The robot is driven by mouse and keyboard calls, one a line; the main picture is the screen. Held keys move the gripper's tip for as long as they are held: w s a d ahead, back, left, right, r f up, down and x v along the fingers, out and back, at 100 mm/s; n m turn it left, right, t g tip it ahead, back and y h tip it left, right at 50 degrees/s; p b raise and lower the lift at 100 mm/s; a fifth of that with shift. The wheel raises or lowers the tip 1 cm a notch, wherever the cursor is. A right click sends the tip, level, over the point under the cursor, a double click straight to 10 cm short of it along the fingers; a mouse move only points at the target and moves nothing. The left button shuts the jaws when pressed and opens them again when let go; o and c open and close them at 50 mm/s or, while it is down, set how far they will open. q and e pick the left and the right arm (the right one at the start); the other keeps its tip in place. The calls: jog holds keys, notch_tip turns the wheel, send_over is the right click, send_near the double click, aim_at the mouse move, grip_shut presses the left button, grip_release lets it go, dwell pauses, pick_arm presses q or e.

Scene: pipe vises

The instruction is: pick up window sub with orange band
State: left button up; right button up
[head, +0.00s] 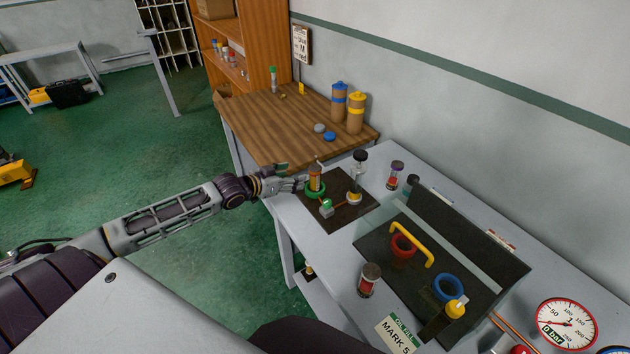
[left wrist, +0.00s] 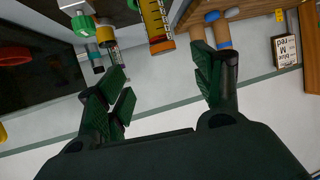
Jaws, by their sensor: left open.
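The window sub with the orange band (head: 315,179) stands upright in a green ring on a dark mat, near the left edge of the grey bench. In the left wrist view, a cylinder with a yellow marked window and an orange end band (left wrist: 156,28) shows beyond the fingers, a little left of centre. My left gripper (head: 292,181) is just left of the sub, at about its height. In the left wrist view my left gripper (left wrist: 163,85) is open, with nothing between its fingers. My right gripper is out of view.
A dark-capped clear column (head: 357,178) stands close right of the sub, with a green-topped fitting (head: 326,207) in front. Other window subs (head: 396,176) (head: 369,280) stand on the bench. A dark vise tray (head: 385,235) lies right. A wooden table (head: 285,125) adjoins behind.

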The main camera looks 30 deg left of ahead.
aim_at(310, 171)
pick_arm(q)
jog(key=shift+x, duration=3.95)
jog(key=shift+w, duration=0.1)
jog(key=shift+a+p+x, duration=0.15)
jog(key=shift+p+x, duration=0.05)
jog(key=shift+x, duration=0.55)
jog(key=shift+a+p+x, duration=0.15)
jog(key=shift+p+x, duration=0.05)
jog(key=shift+x, duration=1.65)
jog(key=shift+c, duration=0.3)
grip_shut()
jog(key=shift+r, duration=0.2)
jog(key=shift+r+b, duration=0.6)
jog(key=shift+r, duration=4.25)
